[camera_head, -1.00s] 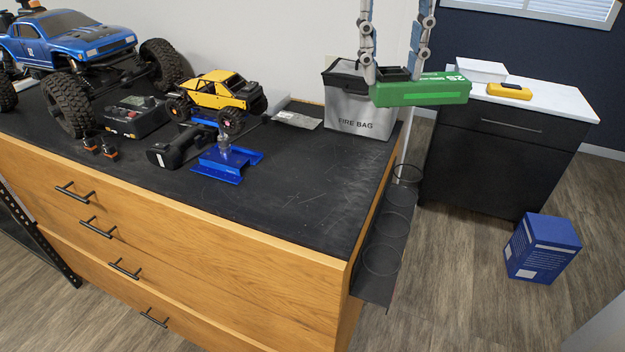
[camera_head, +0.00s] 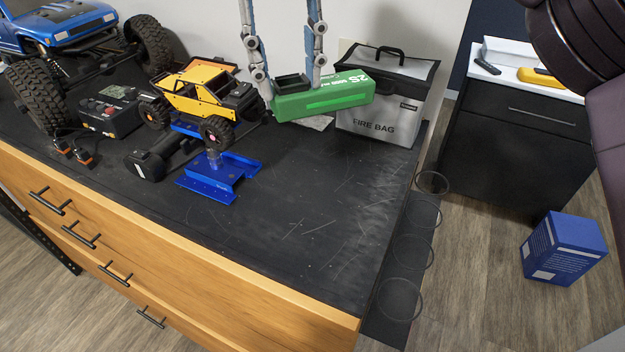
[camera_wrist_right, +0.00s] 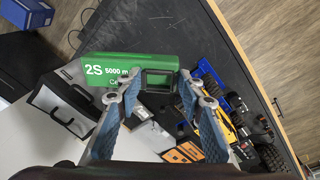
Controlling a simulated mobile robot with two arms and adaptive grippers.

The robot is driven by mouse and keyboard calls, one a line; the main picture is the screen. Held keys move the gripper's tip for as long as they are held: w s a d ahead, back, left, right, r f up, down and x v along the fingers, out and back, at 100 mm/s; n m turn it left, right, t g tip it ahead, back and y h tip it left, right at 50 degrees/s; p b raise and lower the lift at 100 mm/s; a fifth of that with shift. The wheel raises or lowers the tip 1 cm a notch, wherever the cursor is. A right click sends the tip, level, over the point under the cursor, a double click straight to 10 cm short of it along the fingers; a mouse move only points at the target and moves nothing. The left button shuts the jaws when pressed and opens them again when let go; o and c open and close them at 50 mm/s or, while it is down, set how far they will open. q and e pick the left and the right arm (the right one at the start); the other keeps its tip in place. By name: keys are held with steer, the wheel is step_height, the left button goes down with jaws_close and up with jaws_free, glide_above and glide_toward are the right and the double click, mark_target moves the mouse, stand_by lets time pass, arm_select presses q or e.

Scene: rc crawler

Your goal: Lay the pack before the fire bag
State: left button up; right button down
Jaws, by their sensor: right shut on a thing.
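The green 2S pack (camera_head: 335,99) is held by my right gripper (camera_head: 292,84), whose fingers come down from above around a dark part of it. It appears raised over the black bench top, just left of the fire bag, and covers a little of the bag's left side. The grey fire bag (camera_head: 375,112) with a black lid edge and handle stands upright at the back right of the bench. In the right wrist view the pack (camera_wrist_right: 112,68) sits at the fingertips (camera_wrist_right: 158,80), with the bag (camera_wrist_right: 62,105) to the left. My left gripper is not in view.
The black bench top (camera_head: 300,200) is clear in front of the bag. Ring holders (camera_head: 410,245) hang off the right edge. A dark cabinet (camera_head: 515,130) stands beyond.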

mark_target(290, 120)
steer(key=f, duration=0.5)
steer(key=s+f, duration=0.1)
steer(key=f, duration=0.2)
steer(key=shift+s+d+f, duration=0.1)
steer(key=shift+f, duration=0.2)
step_height(290, 120, down, 7)
steer(key=shift+r, duration=0.1)
steer(key=f+p, duration=0.1)
steer(key=f, duration=0.2)
steer(key=shift+w+f, duration=0.2)
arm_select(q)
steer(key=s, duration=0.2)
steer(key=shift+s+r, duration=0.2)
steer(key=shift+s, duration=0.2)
arm_select(e)
steer(key=c, duration=1.3)
jaws_free()
steer(key=shift+f, duration=0.15)
